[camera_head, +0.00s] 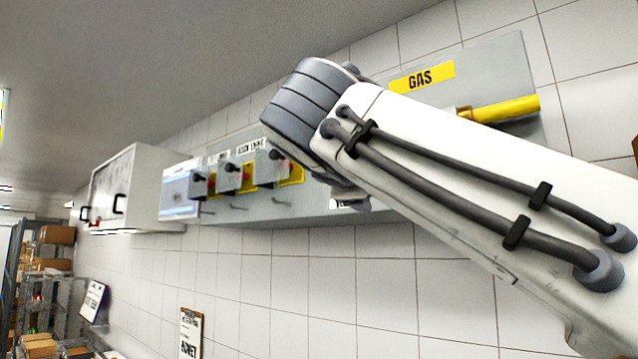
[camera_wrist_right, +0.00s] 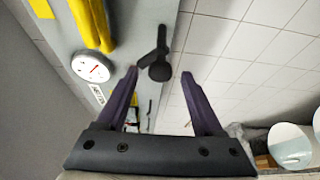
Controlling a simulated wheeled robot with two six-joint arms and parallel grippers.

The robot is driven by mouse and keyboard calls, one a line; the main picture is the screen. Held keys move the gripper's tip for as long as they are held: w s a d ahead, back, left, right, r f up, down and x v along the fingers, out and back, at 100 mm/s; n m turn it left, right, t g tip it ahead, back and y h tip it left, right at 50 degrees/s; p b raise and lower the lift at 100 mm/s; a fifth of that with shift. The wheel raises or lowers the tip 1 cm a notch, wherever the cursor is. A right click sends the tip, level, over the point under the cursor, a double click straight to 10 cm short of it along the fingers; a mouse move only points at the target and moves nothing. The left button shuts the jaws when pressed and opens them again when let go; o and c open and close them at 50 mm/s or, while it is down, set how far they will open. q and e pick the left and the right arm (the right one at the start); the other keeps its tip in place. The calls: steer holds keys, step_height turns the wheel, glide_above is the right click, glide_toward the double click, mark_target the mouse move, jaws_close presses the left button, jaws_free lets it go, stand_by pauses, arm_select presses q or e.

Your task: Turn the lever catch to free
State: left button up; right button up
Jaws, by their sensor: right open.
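In the right wrist view, a dark lever (camera_wrist_right: 151,55) with a round black knob stands out from a grey wall panel (camera_wrist_right: 125,58). I take it for the lever catch, but no readable label confirms this. My right gripper (camera_wrist_right: 160,76) is open, its two purple fingers apart. The knob shows between the fingertips in the picture; contact cannot be made out. In the head view my right arm crosses the panel (camera_head: 505,60), hiding the lever and gripper. My left gripper is in neither view.
A yellow pipe (camera_wrist_right: 94,28) and a round gauge (camera_wrist_right: 92,67) lie left of the lever. In the head view a GAS label (camera_head: 421,78) marks the panel. Several switch boxes (camera_head: 229,177) and a white cabinet (camera_head: 140,188) are further left. Tiled wall below is mostly bare.

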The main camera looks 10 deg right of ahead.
steer(key=b+v, duration=0.2)
steer(key=v, duration=0.7)
steer(key=shift+d, duration=0.1)
steer(key=w+a+f+n+g+y+b, duration=0.1)
steer(key=w+a+f+n+y+b, duration=0.3)
steer(key=f, duration=0.7)
steer(key=w+a+f+g+y+b, duration=0.15)
steer(key=a+f, duration=0.35)
steer(key=f, duration=0.5)
step_height(320, 180, down, 19)
steer(key=a+g+y+b, duration=0.2)
steer(key=a+g+b, duration=0.1)
steer(key=g, duration=0.1)
steer(key=s+d+f+m+g+b, duration=0.1)
steer(key=s+f+m+g+b, duration=0.1)
steer(key=s+f, duration=0.4)
steer(key=s+d+f+m+g+y+b, duration=0.1)
steer(key=s+f+m+g, duration=0.3)
steer(key=f, duration=1.3)
steer(key=s+d+f+m+g+y+b, duration=0.1)
steer(key=s+d+f+m+g+b, duration=0.1)
steer(key=s+f, duration=0.6)
step_height(320, 180, down, 4)
steer(key=shift+s+f+m+g+b, duration=0.1)
steer(key=shift+s+m+g+b, duration=0.15)
steer(key=shift+m+g+b, duration=0.3)
